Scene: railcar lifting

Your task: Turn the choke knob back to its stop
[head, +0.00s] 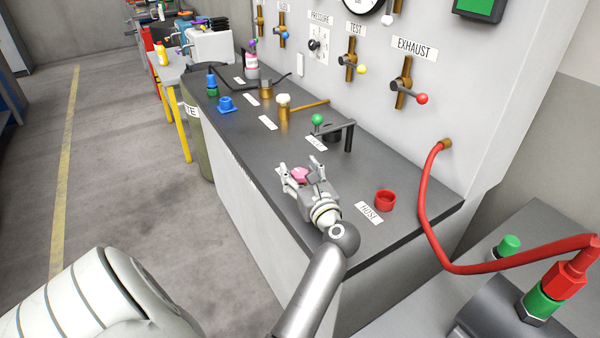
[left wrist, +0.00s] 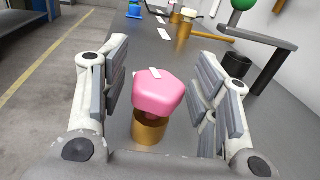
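A pink knob (head: 301,175) stands on the dark bench top, near its front edge; I take it as the choke knob. In the left wrist view the pink knob (left wrist: 160,97) sits on a brass stem (left wrist: 149,130), with a small white mark on its top's far edge. My left gripper (head: 301,169) is open, with one finger on each side of the knob. In the left wrist view gaps show between the knob and both finger pads (left wrist: 163,78). My right gripper is not in view.
A red cup-shaped fitting (head: 385,201) and the HOSE label (head: 369,213) lie right of the gripper. A green-balled lever (head: 318,119) on a dark bracket stands behind it. A red hose (head: 425,215) hangs at the right. Brass-handled valves (head: 284,108) stand further left.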

